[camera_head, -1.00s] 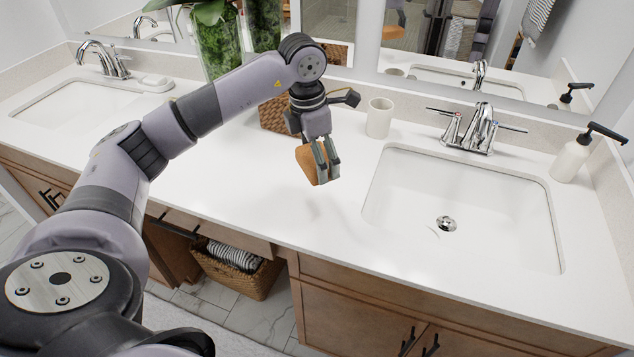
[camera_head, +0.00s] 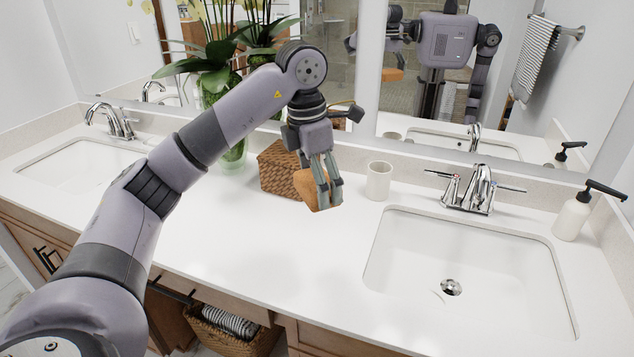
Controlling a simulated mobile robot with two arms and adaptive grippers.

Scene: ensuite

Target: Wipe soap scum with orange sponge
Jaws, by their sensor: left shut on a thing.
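My left gripper (camera_head: 328,200) is shut on the orange sponge (camera_head: 313,190), whose visible part shows at the left of the fingers. Sponge and gripper are over the white countertop (camera_head: 230,225), between the woven basket and the white cup. The sponge looks held above the counter, though the gap is hard to judge. I cannot make out a clear patch of soap scum; a thin faint mark (camera_head: 438,296) shows beside the drain in the right sink (camera_head: 500,265). My right gripper is not in view.
A white cup (camera_head: 379,181) stands right of the gripper, a woven basket (camera_head: 277,168) and plant vase (camera_head: 233,155) behind it. A chrome faucet (camera_head: 470,188) and soap dispenser (camera_head: 573,216) stand behind the right sink. A mirror (camera_head: 430,100) backs the counter. The front counter is clear.

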